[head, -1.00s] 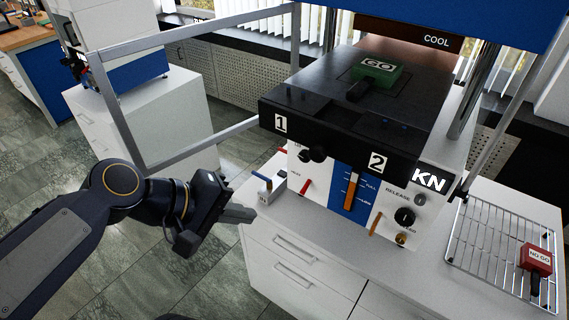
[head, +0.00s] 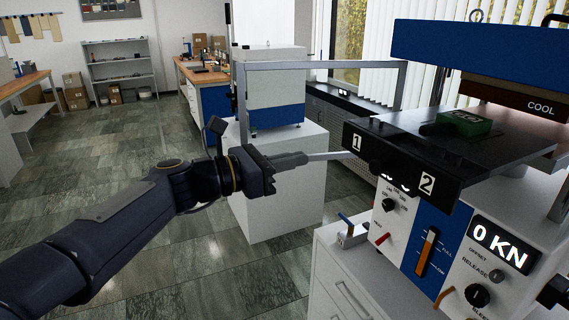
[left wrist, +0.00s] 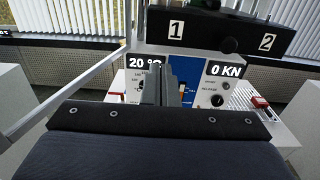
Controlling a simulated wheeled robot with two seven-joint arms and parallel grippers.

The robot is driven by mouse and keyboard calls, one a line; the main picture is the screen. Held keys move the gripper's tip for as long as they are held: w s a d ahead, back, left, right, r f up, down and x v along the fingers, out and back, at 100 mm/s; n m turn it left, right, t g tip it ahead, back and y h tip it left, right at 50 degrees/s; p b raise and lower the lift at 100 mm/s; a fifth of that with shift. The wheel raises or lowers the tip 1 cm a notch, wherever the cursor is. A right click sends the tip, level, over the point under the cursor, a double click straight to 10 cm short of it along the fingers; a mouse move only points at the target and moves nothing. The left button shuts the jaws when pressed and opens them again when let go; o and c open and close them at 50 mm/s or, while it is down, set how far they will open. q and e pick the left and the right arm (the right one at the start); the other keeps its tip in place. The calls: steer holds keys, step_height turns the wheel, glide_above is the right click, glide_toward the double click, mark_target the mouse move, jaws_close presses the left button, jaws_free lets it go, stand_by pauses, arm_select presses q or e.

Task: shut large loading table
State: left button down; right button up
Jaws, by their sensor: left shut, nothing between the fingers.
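The large loading table is a black plate (head: 405,143) with a front face marked 1 and 2. It sticks out from the press (head: 445,220), below the upper block marked COOL. Its front (left wrist: 190,38) crosses the top of the left wrist view. My left gripper (head: 303,158) is shut and empty, left of the table's front face and apart from it in the head view. In the left wrist view its fingers (left wrist: 161,85) overlap the press panel, below the table front. My right gripper is not clearly visible.
A grey guard frame (head: 320,65) stands left of the press. A green GO block (head: 465,123) lies on the table. A red NO GO block (left wrist: 260,102) is at right. A white cabinet (head: 275,185) stands behind my left gripper. Floor at left is open.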

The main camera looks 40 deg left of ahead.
mark_target(349, 148)
arm_select(q)
steer(key=x, duration=0.9)
steer(key=shift+w+d+p, duration=0.2)
steer(key=shift+p, duration=0.15)
steer(key=p+x, duration=0.2)
steer(key=x, duration=2.5)
steer(key=shift+r, duration=0.35)
steer(key=shift+w+d, duration=0.1)
